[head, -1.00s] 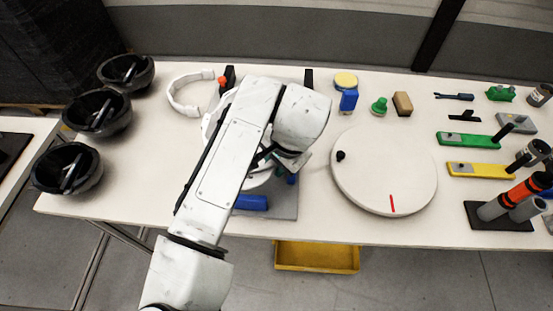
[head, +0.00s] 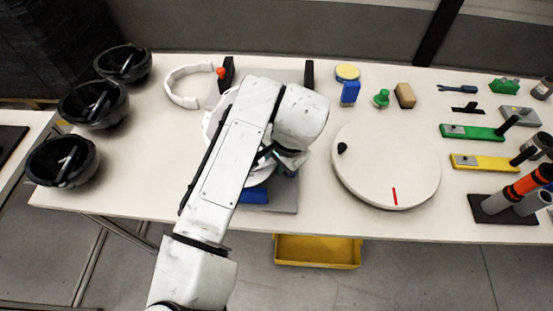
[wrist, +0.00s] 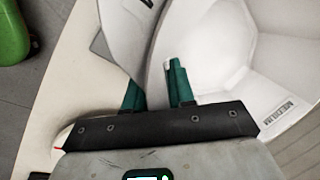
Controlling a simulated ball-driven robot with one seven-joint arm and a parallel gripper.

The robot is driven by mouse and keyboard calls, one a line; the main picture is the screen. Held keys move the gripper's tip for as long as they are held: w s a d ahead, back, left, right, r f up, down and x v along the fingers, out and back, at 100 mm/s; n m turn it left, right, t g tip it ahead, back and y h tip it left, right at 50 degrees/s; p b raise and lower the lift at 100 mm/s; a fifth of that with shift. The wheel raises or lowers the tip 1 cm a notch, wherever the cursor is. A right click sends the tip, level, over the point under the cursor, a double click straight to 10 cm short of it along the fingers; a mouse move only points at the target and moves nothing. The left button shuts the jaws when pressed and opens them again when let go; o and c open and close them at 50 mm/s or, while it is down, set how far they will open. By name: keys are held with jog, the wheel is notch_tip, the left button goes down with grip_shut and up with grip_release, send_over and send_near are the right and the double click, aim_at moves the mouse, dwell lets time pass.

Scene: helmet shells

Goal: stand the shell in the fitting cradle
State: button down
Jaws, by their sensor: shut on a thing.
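The white shell (head: 261,177) is mostly hidden behind my arm in the head view. In the wrist view its pale, faceted inside (wrist: 240,70) fills the right side, with the word MEDIUM on it. My gripper (wrist: 155,88) has its teal fingers on either side of the shell's thin wall and is shut on it. In the head view the gripper (head: 283,163) is partly hidden by my arm. What seems to be the fitting cradle, a grey plate (head: 287,199) with a blue block (head: 253,196), lies under the shell. I cannot tell whether they touch.
Several black posts stand behind, one (head: 308,74) at the plate's back. A white headband (head: 175,87) and black bowls (head: 62,160) are left. A white turntable (head: 385,165) with a red mark is right. Tools crowd the far right. A yellow bin (head: 317,252) sits below the table edge.

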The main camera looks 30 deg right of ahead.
jog(key=shift+f+b, duration=0.6)
jog(key=shift+f, duration=0.3)
jog(key=c, duration=0.9)
grip_release()
jog(key=shift+o, duration=0.2)
jog(key=v, duration=1)
jog(key=shift+r, duration=0.4)
jog(key=shift+s+f, duration=0.1)
jog(key=shift+s, duration=0.05)
